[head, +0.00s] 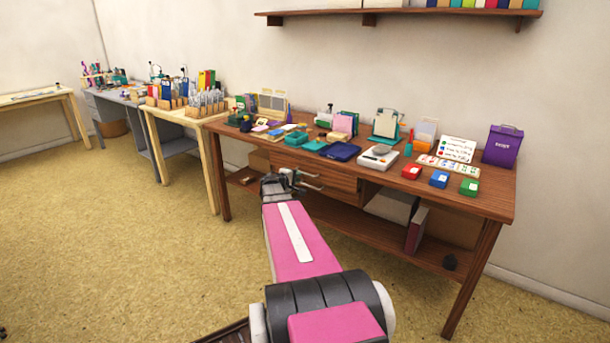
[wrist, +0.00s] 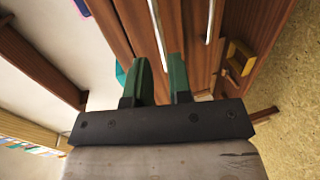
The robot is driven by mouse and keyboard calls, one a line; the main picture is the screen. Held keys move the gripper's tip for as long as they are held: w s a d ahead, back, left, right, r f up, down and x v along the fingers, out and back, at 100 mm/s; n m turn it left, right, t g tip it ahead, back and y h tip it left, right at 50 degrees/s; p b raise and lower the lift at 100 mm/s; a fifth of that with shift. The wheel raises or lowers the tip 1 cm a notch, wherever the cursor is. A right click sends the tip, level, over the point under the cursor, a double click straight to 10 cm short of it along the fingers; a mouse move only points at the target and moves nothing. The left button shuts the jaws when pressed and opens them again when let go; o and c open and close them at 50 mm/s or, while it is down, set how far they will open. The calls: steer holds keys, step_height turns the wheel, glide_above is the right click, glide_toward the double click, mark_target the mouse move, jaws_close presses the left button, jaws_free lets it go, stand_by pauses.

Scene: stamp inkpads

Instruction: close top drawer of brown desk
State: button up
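The brown desk (head: 470,200) stands against the wall, with a wooden drawer front (head: 335,180) under its top. In the wrist view the desk's wood front (wrist: 183,30) shows two pale, handle-like strips. One strip (wrist: 158,35) runs down toward the space between my fingers; the other (wrist: 209,22) lies farther right. My gripper (head: 308,180) is just in front of the drawer area. Its two green fingers (wrist: 165,80) are apart, with no object seen clamped between them. I cannot tell whether they touch the strip or how far the drawer is out.
Inkpads, papers and a purple bin (head: 502,146) crowd the desktop. A lower shelf (head: 375,230) holds boxes. A pale wood table (head: 175,112) stands to the left. The tan carpet (head: 120,240) at front left is clear.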

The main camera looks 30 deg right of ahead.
steer(key=x, duration=0.7)
steer(key=shift+d, duration=0.1)
jaws_close()
